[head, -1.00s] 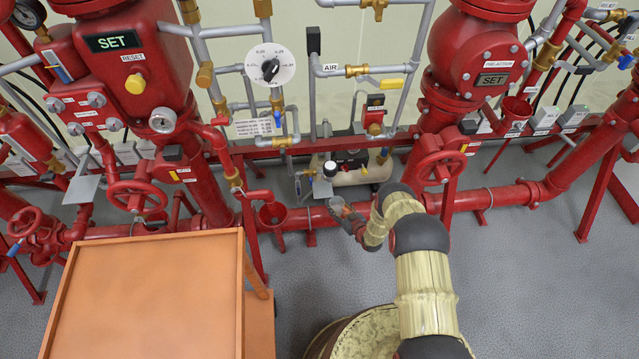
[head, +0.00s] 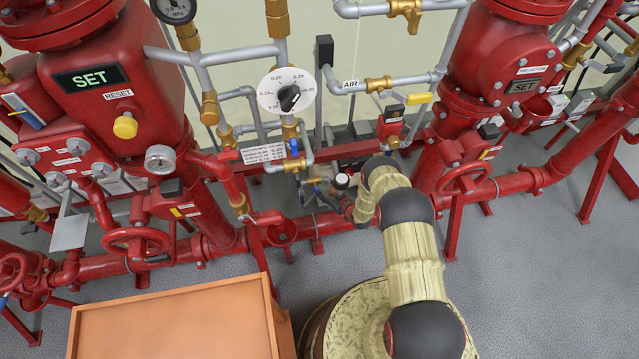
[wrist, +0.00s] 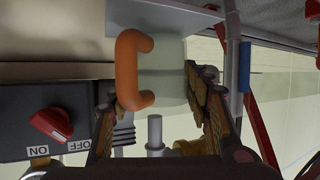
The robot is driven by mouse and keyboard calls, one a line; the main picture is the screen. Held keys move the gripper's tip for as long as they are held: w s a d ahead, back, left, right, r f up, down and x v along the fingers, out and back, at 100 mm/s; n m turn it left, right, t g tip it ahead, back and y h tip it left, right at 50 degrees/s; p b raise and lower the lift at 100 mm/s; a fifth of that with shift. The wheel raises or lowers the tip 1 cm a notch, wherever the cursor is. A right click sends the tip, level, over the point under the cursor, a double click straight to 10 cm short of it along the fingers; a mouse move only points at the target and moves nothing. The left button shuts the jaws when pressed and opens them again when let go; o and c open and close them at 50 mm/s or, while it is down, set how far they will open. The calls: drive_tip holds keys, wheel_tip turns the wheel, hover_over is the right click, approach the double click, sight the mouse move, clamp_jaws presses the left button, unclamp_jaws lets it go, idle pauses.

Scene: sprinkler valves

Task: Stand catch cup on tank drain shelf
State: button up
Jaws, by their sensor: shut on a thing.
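The catch cup (wrist: 165,75), a pale translucent cup with an orange handle, is between my jaws in the wrist view. My gripper (wrist: 155,100) is shut on it. The wrist picture is upside down, as the inverted ON and OFF lettering shows. A flat grey plate (wrist: 165,14), which looks like the drain shelf, lies at the cup's end away from the wrist camera's lower edge; I cannot tell whether they touch. In the head view my gripper (head: 343,206) is low beside the tank area, and I cannot make out the cup there.
A dark switch box with a red knob (wrist: 52,122) is close beside my gripper. A red pipe (head: 325,222) runs along the floor nearby. A red funnel (head: 281,230) stands to the left. An orange-topped cabinet (head: 180,325) fills the front left.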

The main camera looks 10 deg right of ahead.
drive_tip(key=shift+s+d+f, duration=0.1)
drive_tip(key=shift+s+f, duration=0.1)
drive_tip(key=shift+s, duration=0.05)
drive_tip(key=o, duration=0.7)
drive_tip(key=shift+f, duration=0.15)
drive_tip(key=o, duration=0.4)
drive_tip(key=shift+o, duration=0.4)
drive_tip(key=p+v, duration=0.4)
drive_tip(key=v, duration=0.8)
